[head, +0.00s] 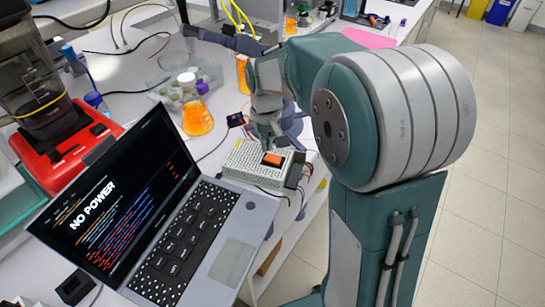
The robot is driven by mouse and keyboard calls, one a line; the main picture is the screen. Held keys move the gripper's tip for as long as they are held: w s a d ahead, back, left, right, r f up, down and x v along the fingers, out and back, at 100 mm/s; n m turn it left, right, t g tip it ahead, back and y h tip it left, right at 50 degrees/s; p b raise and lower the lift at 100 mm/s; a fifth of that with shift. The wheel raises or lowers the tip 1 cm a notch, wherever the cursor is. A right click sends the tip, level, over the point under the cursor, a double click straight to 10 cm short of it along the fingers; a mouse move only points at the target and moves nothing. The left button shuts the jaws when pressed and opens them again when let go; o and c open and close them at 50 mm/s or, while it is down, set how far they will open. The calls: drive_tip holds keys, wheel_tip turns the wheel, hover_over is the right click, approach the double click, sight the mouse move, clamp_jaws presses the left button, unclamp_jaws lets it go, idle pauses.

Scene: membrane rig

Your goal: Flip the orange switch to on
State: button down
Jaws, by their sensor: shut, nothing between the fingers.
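The orange switch (272,159) sits on top of a light-coloured perforated box (243,162) near the table's right edge. It is too small to tell which way its rocker is tilted. My gripper (268,146) is shut and empty, pointing down just behind the switch over the box's far side. I cannot tell whether the fingertips touch the box or the switch. A laptop (150,215) in front of the box shows "NO POWER" on its dark screen.
A flask of orange liquid (196,117) stands behind and left of the box. A red device (68,145) with a dark container is at far left. Cables lie around the box. The floor at right is clear.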

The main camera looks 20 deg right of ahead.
sight(267, 156)
drive_tip(key=shift+f, duration=1.4)
idle(0.9)
drive_tip(key=shift+r, duration=3.55)
drive_tip(key=s+r+t, duration=0.2)
drive_tip(key=s, duration=0.8)
drive_tip(key=s+r+m+t, duration=0.1)
drive_tip(key=s+r+t, duration=0.2)
drive_tip(key=s, duration=0.8)
drive_tip(key=shift+s+a+t, duration=0.2)
drive_tip(key=shift+s+t, duration=0.05)
drive_tip(key=shift+t, duration=0.05)
